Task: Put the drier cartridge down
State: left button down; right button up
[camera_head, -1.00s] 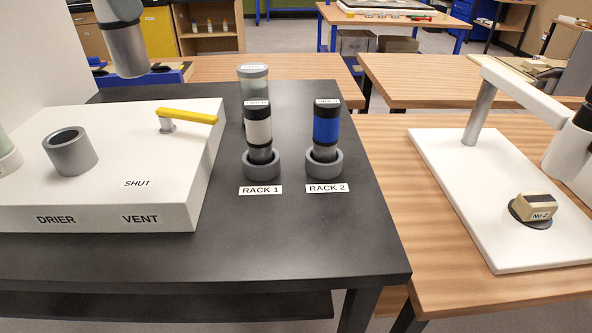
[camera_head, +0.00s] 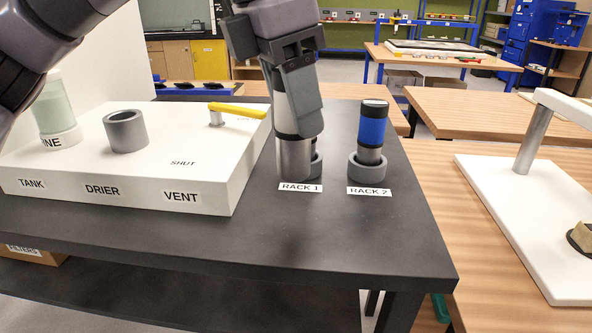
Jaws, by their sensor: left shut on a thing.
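My left gripper (camera_head: 298,95) reaches in from the upper left. It is shut on a drier cartridge (camera_head: 295,158), which has a white band, a dark ring and a metallic lower end. The cartridge hangs upright in front of the rack 1 holder (camera_head: 317,164), whose grey ring shows only at its right side. I cannot tell whether the cartridge's lower end touches the table. The white-banded cartridge seen earlier in rack 1 is hidden. A blue cartridge (camera_head: 371,131) with a black cap stands in the rack 2 holder (camera_head: 367,170). My right gripper is not in view.
The white drier box (camera_head: 150,185) carries an empty-looking grey socket (camera_head: 125,131), a yellow valve handle (camera_head: 238,110) near SHUT and a pale bottle (camera_head: 54,112). The black table (camera_head: 330,225) is clear in front of the racks. A white stand (camera_head: 520,215) is at right.

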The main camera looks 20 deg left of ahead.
aim_at(295, 169)
pick_arm(q)
notch_tip(295, 169, down, 8)
jog(key=shift+f, duration=0.1)
dwell(0.4)
jog(key=shift+b, duration=0.3)
jog(key=shift+f, duration=0.2)
jog(key=shift+c, duration=2.4)
grip_release()
jog(key=shift+r, duration=0.1)
jog(key=p+v, duration=0.1)
jog(key=v, duration=1.1)
jog(key=shift+r, duration=0.2)
